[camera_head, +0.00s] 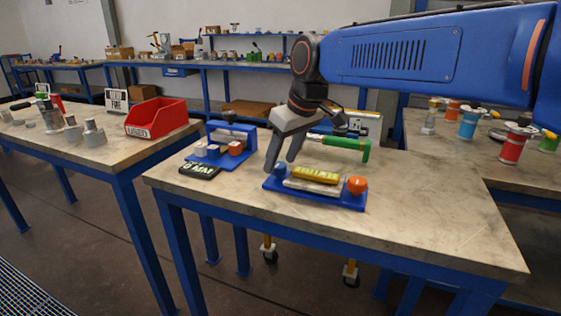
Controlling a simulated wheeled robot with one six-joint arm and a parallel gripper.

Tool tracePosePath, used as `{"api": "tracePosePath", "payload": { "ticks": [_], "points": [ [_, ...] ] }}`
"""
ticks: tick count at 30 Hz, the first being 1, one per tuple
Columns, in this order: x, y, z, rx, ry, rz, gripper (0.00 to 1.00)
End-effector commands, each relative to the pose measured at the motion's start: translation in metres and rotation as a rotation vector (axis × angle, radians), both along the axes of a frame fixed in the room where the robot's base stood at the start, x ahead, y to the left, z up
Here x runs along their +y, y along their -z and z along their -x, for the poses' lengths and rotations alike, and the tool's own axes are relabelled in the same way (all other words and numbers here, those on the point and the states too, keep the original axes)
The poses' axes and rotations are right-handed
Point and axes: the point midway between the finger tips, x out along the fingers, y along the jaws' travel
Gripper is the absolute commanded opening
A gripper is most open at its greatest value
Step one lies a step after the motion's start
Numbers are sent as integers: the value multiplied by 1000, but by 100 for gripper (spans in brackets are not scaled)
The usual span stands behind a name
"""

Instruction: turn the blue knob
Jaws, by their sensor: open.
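A small blue knob (279,169) stands at the left end of a blue base plate (349,203) on the near table. An orange knob (357,185) stands at the right end of the same plate, with a yellow labelled block (316,175) and a pale bar between them. My gripper (281,163) is open and points down at the blue knob. One finger is left of the knob and the other is behind or right of it. I cannot tell whether either finger touches it.
A second blue fixture (229,135) with an orange knob stands behind left, beside a dark "6 MM" label (199,170). The table's front right (440,225) is clear. A red bin (157,117) is on the left table.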

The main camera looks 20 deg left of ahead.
Motion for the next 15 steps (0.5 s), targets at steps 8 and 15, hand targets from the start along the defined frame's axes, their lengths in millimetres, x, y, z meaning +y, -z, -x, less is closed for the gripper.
{"api": "tracePosePath", "payload": {
  "ticks": [8,15],
  "points": [
    [5,13,-2,0,0,-1,52],
    [5,14,-3,0,0,-1,49]
  ]
}}
